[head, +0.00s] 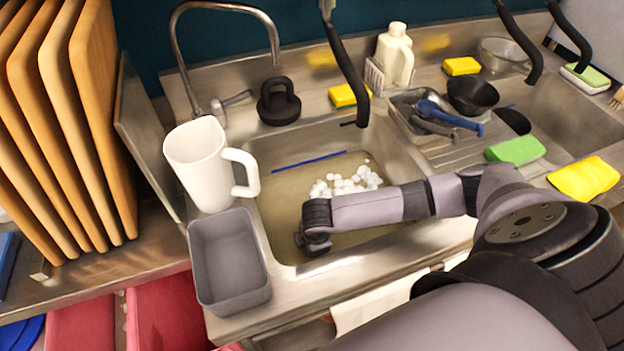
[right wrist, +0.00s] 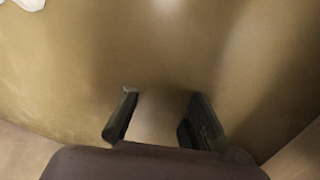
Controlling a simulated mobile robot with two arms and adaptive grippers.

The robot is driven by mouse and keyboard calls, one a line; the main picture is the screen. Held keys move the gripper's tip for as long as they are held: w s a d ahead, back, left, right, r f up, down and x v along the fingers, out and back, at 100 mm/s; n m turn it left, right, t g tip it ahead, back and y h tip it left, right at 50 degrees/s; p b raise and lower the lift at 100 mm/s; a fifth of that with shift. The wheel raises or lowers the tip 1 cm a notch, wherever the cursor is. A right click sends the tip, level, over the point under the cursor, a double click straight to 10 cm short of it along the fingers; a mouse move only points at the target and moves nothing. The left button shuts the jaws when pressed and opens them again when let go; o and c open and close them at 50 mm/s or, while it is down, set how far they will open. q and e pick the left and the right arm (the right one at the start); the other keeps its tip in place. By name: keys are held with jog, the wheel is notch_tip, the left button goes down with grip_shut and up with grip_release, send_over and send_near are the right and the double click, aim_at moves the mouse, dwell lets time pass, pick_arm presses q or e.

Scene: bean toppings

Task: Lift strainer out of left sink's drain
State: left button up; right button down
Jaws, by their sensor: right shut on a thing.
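The left sink (head: 283,192) holds murky brown water with a cluster of white lumps (head: 345,183) in it. My right arm reaches in from the right, and its gripper (head: 308,243) is low at the sink's near left part. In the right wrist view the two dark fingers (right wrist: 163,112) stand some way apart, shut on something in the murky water. I take it for the strainer, but its shape does not show clearly. The drain is hidden in both views. My left gripper is not in view.
A white pitcher (head: 200,165) and a grey bin (head: 225,255) stand along the sink's left side. A blue stick (head: 308,161) lies in the sink. A black faucet (head: 350,70) hangs over its back. Pans and a blue-handled tool (head: 450,117) fill the drainer on the right.

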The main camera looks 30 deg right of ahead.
notch_tip(320, 180, up, 29)
jog(key=p, duration=1.3)
jog(key=shift+r, duration=0.15)
dwell(0.3)
notch_tip(320, 180, up, 16)
jog(key=p, duration=0.7)
dwell(0.5)
